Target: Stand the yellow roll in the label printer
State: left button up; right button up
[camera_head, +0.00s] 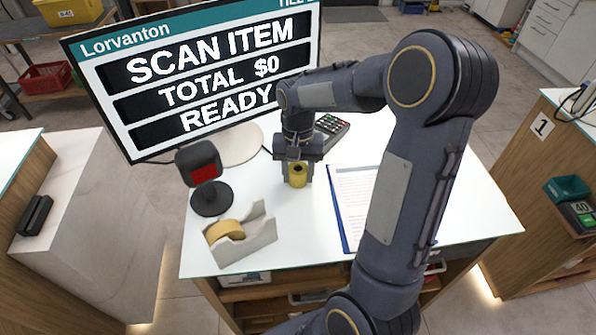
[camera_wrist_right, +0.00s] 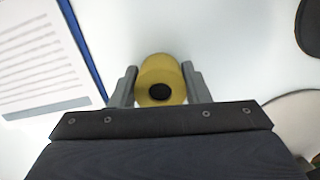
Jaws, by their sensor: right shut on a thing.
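The yellow roll (camera_head: 298,180) is upright between the fingers of my right gripper (camera_head: 298,172), over the white counter. In the right wrist view the yellow roll (camera_wrist_right: 161,72) shows its dark core hole toward the camera, with a grey finger of the right gripper (camera_wrist_right: 160,86) on each side. I cannot tell whether the roll touches the counter. No object is clearly recognisable as the label printer. My left gripper is not in view.
A pale dispenser with a tan roll (camera_head: 239,240) stands at the counter's front left. A black scanner (camera_head: 209,200) is behind it. A clipboard (camera_head: 350,195) lies right of the gripper. The large screen (camera_head: 200,75) stands behind. A side counter (camera_head: 540,160) is at right.

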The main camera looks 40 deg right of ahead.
jog(key=shift+f, duration=0.2)
jog(key=o, duration=1)
jog(key=shift+c, duration=0.2)
jog(key=shift+r, duration=0.1)
